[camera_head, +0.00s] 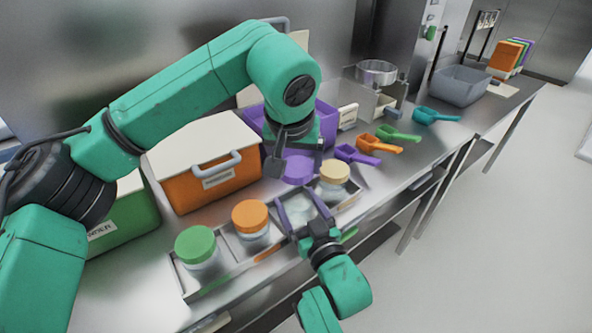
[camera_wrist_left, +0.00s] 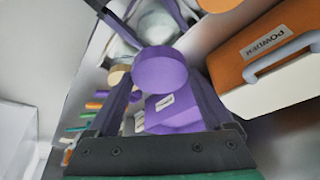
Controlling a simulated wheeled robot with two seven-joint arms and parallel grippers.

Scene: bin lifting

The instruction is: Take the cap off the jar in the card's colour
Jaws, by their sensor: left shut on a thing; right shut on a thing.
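My left gripper (camera_head: 293,163) is shut on the purple cap (camera_head: 298,171), which also shows between its fingers in the left wrist view (camera_wrist_left: 160,75). The cap is over a clear jar (camera_head: 301,208) in the tray and looks raised from it; the size of the gap is hard to judge. My right gripper (camera_head: 304,217) is shut on that jar's body, one finger on each side. An orange-capped jar (camera_head: 250,216), a green-capped jar (camera_head: 195,244) and a cream-capped jar (camera_head: 334,172) stand in the same tray. I cannot pick out the colour card for sure.
The metal tray (camera_head: 222,278) lies along the counter's front. Behind it are an orange bin (camera_head: 213,187) with a white lid, a green bin (camera_head: 133,222) and a purple bin (camera_head: 326,120). Purple, orange, green and teal scoops (camera_head: 436,115) lie right. A grey tub (camera_head: 461,87) stands farther off.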

